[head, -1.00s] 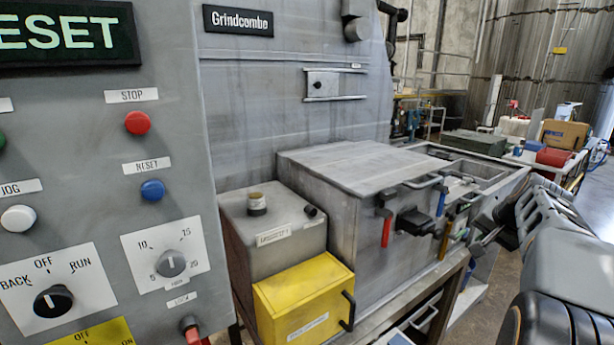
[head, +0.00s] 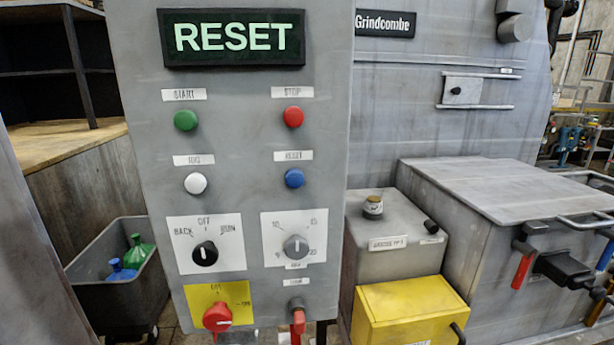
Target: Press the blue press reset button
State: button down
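The blue button (head: 294,178) sits under a RESET label (head: 293,156) on the right side of the grey control panel (head: 240,130). It is round and sticks out from the panel face. The red STOP button (head: 293,117) is directly above it, and the white JOG button (head: 195,183) is to its left. A lit display (head: 234,38) at the top of the panel reads RESET in pale green letters. My gripper is not in view, and nothing covers the blue button.
Below the buttons are a black selector knob (head: 205,253), a grey dial (head: 296,247), a red rotary switch (head: 217,317) and a red-handled lock (head: 297,318). A yellow box (head: 410,318) and a grey metal bench (head: 520,195) stand to the right. A dark bin (head: 113,275) with bottles is at left.

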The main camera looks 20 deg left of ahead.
aim_at(294, 178)
jog(key=z, duration=0.05)
jog(key=k, duration=0.5)
jog(key=u, duration=0.6)
jog(key=i, duration=0.4)
jog(key=u, duration=0.9)
